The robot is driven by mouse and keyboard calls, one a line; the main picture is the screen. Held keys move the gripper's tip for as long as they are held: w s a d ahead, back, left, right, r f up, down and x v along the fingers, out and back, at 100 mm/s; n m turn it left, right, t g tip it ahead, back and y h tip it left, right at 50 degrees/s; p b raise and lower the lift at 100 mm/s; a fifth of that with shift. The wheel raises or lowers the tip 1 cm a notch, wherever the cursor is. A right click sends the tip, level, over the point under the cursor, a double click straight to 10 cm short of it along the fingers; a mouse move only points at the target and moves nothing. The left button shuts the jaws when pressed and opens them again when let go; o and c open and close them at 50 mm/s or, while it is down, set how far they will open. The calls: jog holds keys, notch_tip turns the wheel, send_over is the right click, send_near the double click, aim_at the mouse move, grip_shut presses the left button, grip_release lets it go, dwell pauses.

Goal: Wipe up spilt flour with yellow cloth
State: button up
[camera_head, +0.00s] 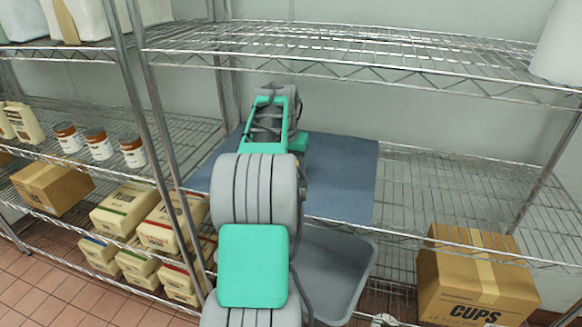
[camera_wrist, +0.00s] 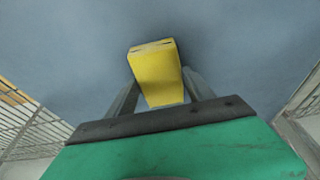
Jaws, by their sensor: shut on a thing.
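The yellow cloth (camera_wrist: 156,72) shows in the wrist view as a folded block, held between the two fingers of my gripper (camera_wrist: 162,92). My gripper is shut on it. Behind it is the blue-grey mat (camera_wrist: 245,50), which fills most of the wrist view. In the head view the mat (camera_head: 345,180) lies on the middle wire shelf, and my arm reaches over its left part. My arm hides the gripper and the cloth in the head view. I see no flour on the visible parts of the mat. I cannot tell whether the cloth touches the mat.
A grey tray (camera_head: 335,265) sits below the mat. A cardboard box marked CUPS (camera_head: 475,280) stands at lower right. Flour-like bags (camera_head: 165,228) and jars (camera_head: 100,145) fill the left shelves. A metal post (camera_head: 135,100) stands left of my arm. The wire shelf right of the mat is bare.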

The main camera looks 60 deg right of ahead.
jog(key=shift+s+a+b, duration=0.2)
jog(key=shift+a+b, duration=0.45)
jog(key=shift+a, duration=0.5)
jog(key=shift+s+a+b, duration=0.15)
jog(key=shift+a+b, duration=0.55)
jog(key=shift+a, duration=0.5)
jog(key=shift+s+a+b, duration=0.2)
jog(key=shift+a+b, duration=0.45)
jog(key=shift+a, duration=0.5)
jog(key=shift+r, duration=0.1)
notch_tip(320, 180, up, 6)
jog(key=p, duration=0.5)
